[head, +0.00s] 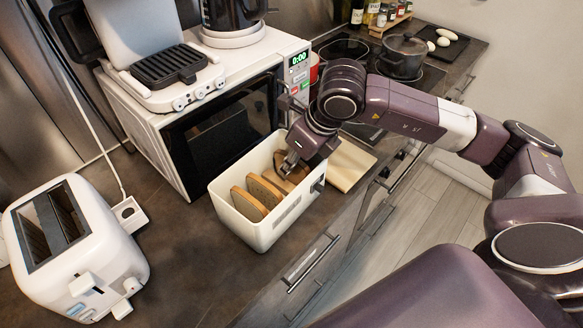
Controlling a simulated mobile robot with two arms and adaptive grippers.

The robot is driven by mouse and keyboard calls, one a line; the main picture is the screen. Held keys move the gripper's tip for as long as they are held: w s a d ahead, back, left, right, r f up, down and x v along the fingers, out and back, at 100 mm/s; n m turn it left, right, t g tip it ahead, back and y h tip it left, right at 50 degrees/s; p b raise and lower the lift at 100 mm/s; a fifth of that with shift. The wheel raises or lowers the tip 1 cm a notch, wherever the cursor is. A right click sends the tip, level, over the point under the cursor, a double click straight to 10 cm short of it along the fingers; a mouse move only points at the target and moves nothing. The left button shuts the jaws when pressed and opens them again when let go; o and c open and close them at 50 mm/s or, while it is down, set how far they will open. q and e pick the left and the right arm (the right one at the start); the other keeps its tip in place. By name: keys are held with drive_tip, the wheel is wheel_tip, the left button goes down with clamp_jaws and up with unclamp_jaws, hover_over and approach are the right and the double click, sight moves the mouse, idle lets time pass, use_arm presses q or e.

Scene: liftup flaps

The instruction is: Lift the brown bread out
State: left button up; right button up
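A white bread bin (256,226) stands on the dark counter in front of the microwave. Several upright slices of bread lean in it; the front slice (248,204) and the one behind it (264,191) are light tan with brown crusts. A browner slice (297,171) is at the far right end, partly covered by my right gripper. My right gripper (288,164) points down into that end of the bin, its fingertips at this browner slice. Whether the fingers are closed on it cannot be made out. My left gripper is not in view.
A white toaster (98,262) with two empty-looking slots stands at the left. The microwave (225,130) is close behind the bin, with a sandwich maker (168,68) on top. A wooden board (350,165) lies right of the bin. The counter between toaster and bin is clear.

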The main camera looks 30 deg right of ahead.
clamp_jaws()
idle(0.3)
